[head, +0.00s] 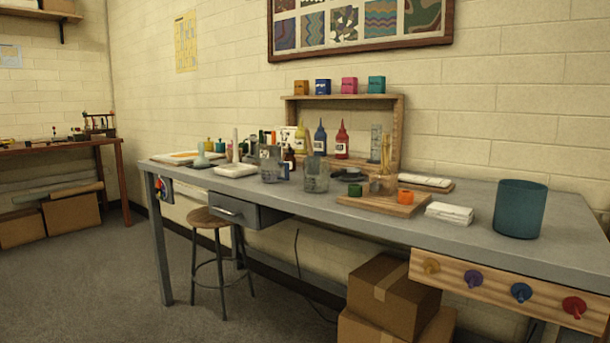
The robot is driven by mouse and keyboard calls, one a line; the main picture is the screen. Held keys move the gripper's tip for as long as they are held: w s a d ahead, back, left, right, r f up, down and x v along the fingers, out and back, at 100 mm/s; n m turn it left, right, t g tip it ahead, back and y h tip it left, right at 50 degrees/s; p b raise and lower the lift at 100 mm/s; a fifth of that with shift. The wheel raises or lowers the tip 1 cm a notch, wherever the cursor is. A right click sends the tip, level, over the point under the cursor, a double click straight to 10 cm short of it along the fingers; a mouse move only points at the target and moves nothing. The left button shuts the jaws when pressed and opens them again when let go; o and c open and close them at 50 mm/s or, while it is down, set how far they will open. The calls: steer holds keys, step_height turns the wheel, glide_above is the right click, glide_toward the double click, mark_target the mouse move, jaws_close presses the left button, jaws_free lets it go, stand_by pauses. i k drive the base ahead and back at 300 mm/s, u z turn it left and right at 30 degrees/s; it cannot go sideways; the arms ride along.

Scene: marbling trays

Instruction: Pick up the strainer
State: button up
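I cannot make out a strainer for certain. A small dark, flat item (349,175) lies on the grey workbench (470,235) behind the clear containers, too small to tell what it is. A clear beaker (316,177) stands near the middle of the bench, with another clear container (270,165) to its left. A teal cylindrical bin (520,208) stands at the right end; its inside is hidden. My gripper is not in view.
A wooden board (390,203) holds small green and orange items. Folded white cloths (450,213) lie beside it. Squeeze bottles (341,141) stand before a wooden shelf (400,118).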

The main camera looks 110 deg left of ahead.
mark_target(346, 173)
steer(key=u, duration=3.55)
